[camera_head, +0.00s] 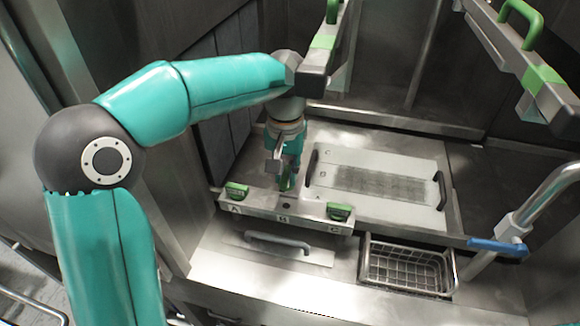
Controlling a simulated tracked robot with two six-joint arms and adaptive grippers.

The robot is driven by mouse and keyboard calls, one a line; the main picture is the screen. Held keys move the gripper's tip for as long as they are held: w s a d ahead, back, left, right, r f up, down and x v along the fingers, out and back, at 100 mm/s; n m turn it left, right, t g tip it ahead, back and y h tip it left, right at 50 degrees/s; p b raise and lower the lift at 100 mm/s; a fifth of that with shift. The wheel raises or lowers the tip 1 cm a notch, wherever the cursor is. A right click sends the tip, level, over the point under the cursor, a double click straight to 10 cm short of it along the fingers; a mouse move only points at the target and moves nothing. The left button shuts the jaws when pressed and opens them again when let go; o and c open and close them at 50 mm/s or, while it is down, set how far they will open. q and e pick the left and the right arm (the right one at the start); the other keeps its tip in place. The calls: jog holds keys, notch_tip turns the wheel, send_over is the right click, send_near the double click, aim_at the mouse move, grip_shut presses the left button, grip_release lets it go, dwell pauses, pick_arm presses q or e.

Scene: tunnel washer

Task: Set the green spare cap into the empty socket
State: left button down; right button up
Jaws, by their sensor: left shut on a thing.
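My left gripper (282,172) points down over the steel bar with sockets marked A, B and C (270,212). It is shut on the green spare cap (287,184), which is mostly hidden by the fingers. The cap is just behind and above the middle of the bar, near B. The empty socket (286,205) shows as a small dark hole near B, just in front of the gripper. Green caps sit at A (236,190) and at C (339,211). I cannot tell whether the held cap touches the bar. My right gripper is out of view.
A light perforated panel with dark handles (410,165) lies behind right of the bar. A wire basket (405,268) is sunk at front right. A bent steel pipe with a blue lever (500,246) stands right. Rails with green handles (520,20) hang above.

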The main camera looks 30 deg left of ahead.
aim_at(286, 206)
pick_arm(q)
jog(key=shift+f, duration=1.5)
jog(key=shift+f+b, duration=0.85)
jog(key=shift+f, duration=0.5)
jog(key=shift+r, duration=0.1)
jog(key=shift+s, duration=0.1)
jog(key=shift+f+b, duration=0.5)
jog(key=shift+f, duration=0.25)
jog(key=shift+s+f, duration=0.1)
jog(key=shift+f, duration=0.1)
jog(key=c, duration=1)
grip_release()
